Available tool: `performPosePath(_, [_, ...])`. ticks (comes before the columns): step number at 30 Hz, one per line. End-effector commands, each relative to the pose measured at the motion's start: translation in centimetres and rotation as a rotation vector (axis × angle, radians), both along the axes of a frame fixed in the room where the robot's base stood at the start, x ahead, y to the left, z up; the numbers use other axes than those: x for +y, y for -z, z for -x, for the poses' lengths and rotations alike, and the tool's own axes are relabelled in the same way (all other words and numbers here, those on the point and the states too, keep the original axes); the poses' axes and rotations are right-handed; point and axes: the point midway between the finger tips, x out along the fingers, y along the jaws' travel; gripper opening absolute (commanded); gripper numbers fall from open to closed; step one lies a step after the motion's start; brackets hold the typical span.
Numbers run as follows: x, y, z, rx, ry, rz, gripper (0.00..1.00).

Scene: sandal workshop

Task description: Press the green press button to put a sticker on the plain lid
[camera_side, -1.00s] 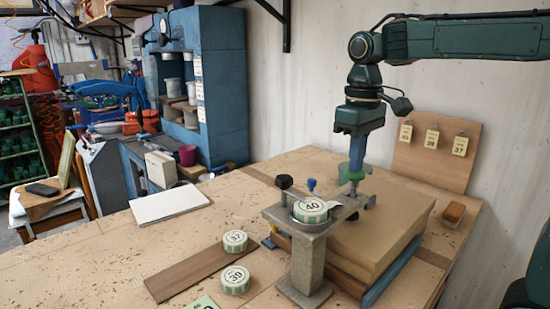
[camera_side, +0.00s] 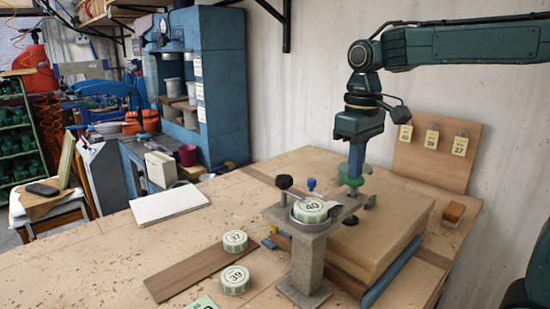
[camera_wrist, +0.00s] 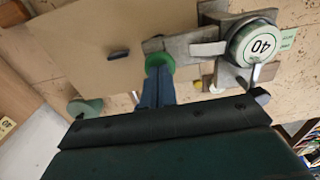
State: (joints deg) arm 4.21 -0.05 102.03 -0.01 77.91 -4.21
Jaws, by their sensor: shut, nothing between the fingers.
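My gripper (camera_side: 354,172) is shut and empty, pointing down over the green press button (camera_side: 353,182). Its tips look to be on or just above the button; I cannot tell contact for sure. In the wrist view the closed fingers (camera_wrist: 158,98) reach the green button (camera_wrist: 159,62). The press (camera_side: 310,255) is a grey metal stand carrying a roll marked 40 (camera_side: 310,209); the roll also shows in the wrist view (camera_wrist: 258,45). The plain tan box lid (camera_side: 385,225) lies beside and behind the press, with no sticker visible on the part I see.
Rolls marked 37 (camera_side: 235,240) and 39 (camera_side: 236,280) stand by a brown board (camera_side: 190,272). A tag board (camera_side: 436,150) leans at the wall, with a wood-backed brush (camera_side: 453,212) near it. A white slab (camera_side: 169,204) lies at left. The table's middle left is clear.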

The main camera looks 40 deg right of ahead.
Motion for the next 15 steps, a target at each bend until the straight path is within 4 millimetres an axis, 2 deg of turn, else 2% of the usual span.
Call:
performPosePath(5, [0.0,0.0,0.0,0.007,0.0,-0.001,0.0])
performPosePath(15, [0.0,-1.9,0.0,0.004,0.0,0.0,0.0])
